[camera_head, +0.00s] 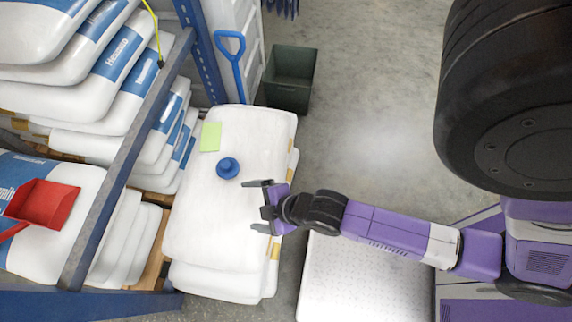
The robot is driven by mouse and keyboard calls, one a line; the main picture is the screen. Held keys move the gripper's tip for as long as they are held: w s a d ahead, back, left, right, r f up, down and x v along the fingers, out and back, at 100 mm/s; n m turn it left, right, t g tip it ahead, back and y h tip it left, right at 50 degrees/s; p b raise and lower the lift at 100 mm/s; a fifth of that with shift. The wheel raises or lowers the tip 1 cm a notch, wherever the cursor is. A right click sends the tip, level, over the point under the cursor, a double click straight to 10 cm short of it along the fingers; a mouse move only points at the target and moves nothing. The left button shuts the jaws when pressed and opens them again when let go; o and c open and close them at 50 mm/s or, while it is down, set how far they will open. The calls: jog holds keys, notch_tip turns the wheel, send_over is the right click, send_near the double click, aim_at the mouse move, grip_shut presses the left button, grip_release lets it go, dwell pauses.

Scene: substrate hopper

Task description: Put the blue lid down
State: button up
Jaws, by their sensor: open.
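The blue lid (228,168) is a small round piece with a raised knob. It lies on the top white sack (205,235) of a stack at the centre left. My gripper (257,206) is to the right of and below the lid in the picture, with its jaws pointing left over the sack. The jaws are spread apart with nothing between them. A clear gap separates them from the lid.
A light green note (210,137) lies on the sack. A blue shelf rack (125,150) with white sacks and a red scoop (43,203) stands left. A dark green bin (290,80) and a blue-handled shovel (237,70) are behind. Concrete floor (375,100) is open right of the bin.

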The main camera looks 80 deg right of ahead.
jog(key=s+a+r+m+t, duration=0.1)
jog(key=s+r+m+t, duration=0.1)
jog(key=r, duration=0.5)
jog(key=s+a+r+m+t+y, duration=0.1)
jog(key=s+a+r+m+t, duration=0.1)
jog(key=s+r, duration=0.2)
jog(key=s+a+r+m+t, duration=0.1)
jog(key=s+r+m+t, duration=0.1)
jog(key=r, duration=0.9)
jog(key=shift+s+a+m+y, duration=0.3)
jog(key=shift+s+m, duration=0.2)
jog(key=shift+s, duration=0.2)
